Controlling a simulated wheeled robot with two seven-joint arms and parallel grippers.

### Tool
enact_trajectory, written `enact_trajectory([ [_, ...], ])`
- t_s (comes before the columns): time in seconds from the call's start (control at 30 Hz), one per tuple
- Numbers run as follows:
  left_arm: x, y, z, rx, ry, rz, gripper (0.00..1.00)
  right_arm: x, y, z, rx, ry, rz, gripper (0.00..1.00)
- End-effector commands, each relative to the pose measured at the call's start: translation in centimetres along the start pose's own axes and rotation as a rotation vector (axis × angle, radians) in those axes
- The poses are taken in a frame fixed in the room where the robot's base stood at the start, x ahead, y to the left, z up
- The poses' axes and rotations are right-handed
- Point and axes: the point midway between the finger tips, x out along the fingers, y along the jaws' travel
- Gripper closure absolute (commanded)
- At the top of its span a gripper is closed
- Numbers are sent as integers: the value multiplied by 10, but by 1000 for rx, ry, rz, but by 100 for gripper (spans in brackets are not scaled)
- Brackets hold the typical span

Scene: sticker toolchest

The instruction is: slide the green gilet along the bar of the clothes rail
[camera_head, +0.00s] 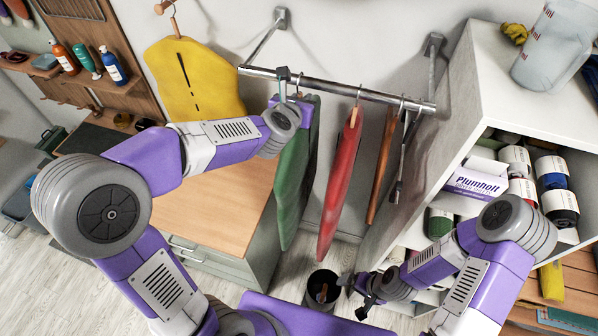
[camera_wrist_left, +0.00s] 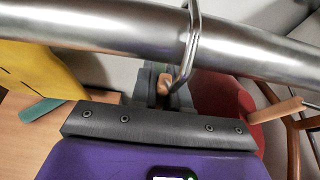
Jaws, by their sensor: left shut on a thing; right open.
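The green gilet (camera_head: 292,175) hangs from the metal bar (camera_head: 335,90) of the clothes rail, towards its left end. My left gripper (camera_head: 284,86) is at the bar just above the gilet, shut on its hanger; my wrist hides part of the grip. In the left wrist view, a metal hanger hook (camera_wrist_left: 191,38) loops over the bar (camera_wrist_left: 90,38), close in front of the dark gripper (camera_wrist_left: 160,122). My right gripper (camera_head: 365,292) is open and low down, away from the rail.
A yellow garment (camera_head: 195,80) hangs on the wall at left. A white shelf unit (camera_head: 520,95) stands at right.

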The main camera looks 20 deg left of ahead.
Motion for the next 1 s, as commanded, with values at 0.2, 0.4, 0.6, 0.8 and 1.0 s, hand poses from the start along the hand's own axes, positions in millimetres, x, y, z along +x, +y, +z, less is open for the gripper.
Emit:
enact_trajectory([
  [0.2, -1, 1, 4, -1, -3, 1, 100, 1, 0, 0, 0, 0, 0, 0],
  [0.4, -1, 11, 4, -1, -4, 2, 100, 5, 2, 0, 0, 0, 0, 0],
  [0.6, -1, 20, 4, -2, -4, 2, 100, 9, 3, 0, 0, 0, 0, 0],
  [0.8, -1, 30, 3, -1, -4, 2, 100, 12, 5, 0, 0, 0, 0, 0],
  [1.0, -1, 40, 4, -1, -4, 1, 100, 16, 6, -1, 0, 0, 0, 0],
])
